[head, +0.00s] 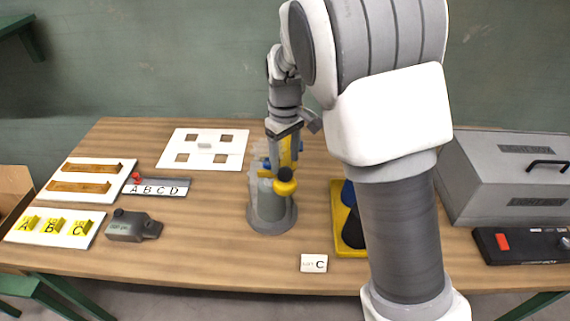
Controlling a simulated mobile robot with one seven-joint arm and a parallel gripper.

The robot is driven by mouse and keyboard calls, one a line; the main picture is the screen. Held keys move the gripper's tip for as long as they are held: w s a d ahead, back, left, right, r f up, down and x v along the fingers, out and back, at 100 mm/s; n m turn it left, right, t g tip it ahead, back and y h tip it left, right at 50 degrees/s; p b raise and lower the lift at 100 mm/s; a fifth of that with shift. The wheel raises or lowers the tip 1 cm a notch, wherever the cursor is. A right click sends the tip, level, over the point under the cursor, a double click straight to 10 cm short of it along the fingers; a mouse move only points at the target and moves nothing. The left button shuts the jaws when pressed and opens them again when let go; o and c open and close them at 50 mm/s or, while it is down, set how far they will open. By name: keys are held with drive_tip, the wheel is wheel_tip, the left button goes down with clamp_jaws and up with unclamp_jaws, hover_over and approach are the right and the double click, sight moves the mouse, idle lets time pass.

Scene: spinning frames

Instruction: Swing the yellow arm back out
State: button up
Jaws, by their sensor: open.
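A grey round device (269,210) stands on the middle of the table, on a wide round base. A yellow arm (285,187) with a dark round knob (285,174) is at its top, on the right side and towards the front. Blue parts and a pale, toothed-looking rim show just behind it. My gripper (283,152) points down over the device, behind the knob, with yellow showing between and below its fingers. It is open. I cannot tell whether its fingers touch the yellow arm.
A small white card marked C (314,263) lies in front. A yellow tray with dark and blue round parts (346,246) is right, partly behind my arm. A grey box (505,180) stands far right.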

drive_tip(key=shift+f, duration=1.35)
clamp_jaws()
drive_tip(key=shift+r, duration=0.1)
idle(0.3)
